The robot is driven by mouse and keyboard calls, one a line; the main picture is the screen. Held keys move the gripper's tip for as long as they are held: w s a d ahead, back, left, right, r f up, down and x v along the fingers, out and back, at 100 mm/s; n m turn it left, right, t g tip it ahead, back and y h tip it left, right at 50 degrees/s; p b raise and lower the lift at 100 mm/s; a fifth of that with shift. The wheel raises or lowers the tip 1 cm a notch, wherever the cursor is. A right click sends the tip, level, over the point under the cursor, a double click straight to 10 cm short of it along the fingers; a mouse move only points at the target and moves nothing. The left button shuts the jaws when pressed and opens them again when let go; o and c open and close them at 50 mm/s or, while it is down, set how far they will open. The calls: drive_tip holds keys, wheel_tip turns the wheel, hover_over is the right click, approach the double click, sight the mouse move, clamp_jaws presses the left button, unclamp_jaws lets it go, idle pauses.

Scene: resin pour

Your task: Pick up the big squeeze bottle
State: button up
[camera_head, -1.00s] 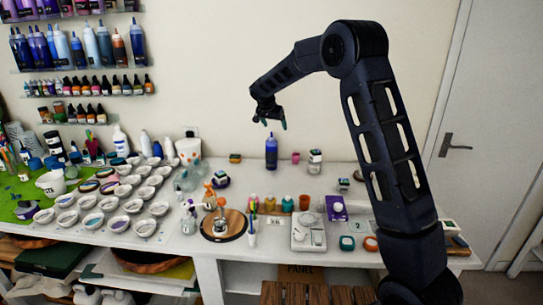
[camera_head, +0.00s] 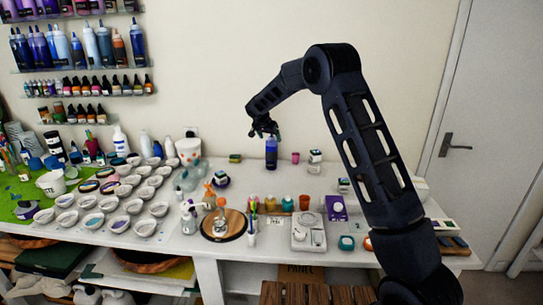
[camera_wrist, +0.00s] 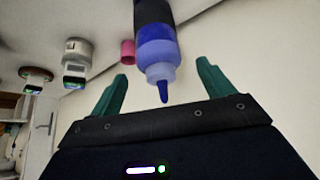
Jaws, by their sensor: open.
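The big squeeze bottle (camera_head: 271,155) is blue with a dark label and stands upright on the white table near the back wall. My gripper (camera_head: 265,133) is directly above its top in the head view. In the wrist view the bottle (camera_wrist: 157,45) shows its nozzle pointing toward my palm, between the two green fingertips (camera_wrist: 160,85). The fingers are open and apart, with a gap on each side of the bottle. The nozzle tip lies near the space between the fingers. The gripper holds nothing.
A pink cup (camera_head: 295,157) and a small stacked jar (camera_head: 315,157) stand right of the bottle. Many white bowls (camera_head: 145,228) fill the left side. A scale (camera_head: 308,232) stands at the front.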

sight(271, 151)
drive_tip(key=x, duration=0.4)
drive_tip(key=shift+f, duration=0.1)
drive_tip(key=c, duration=1.8)
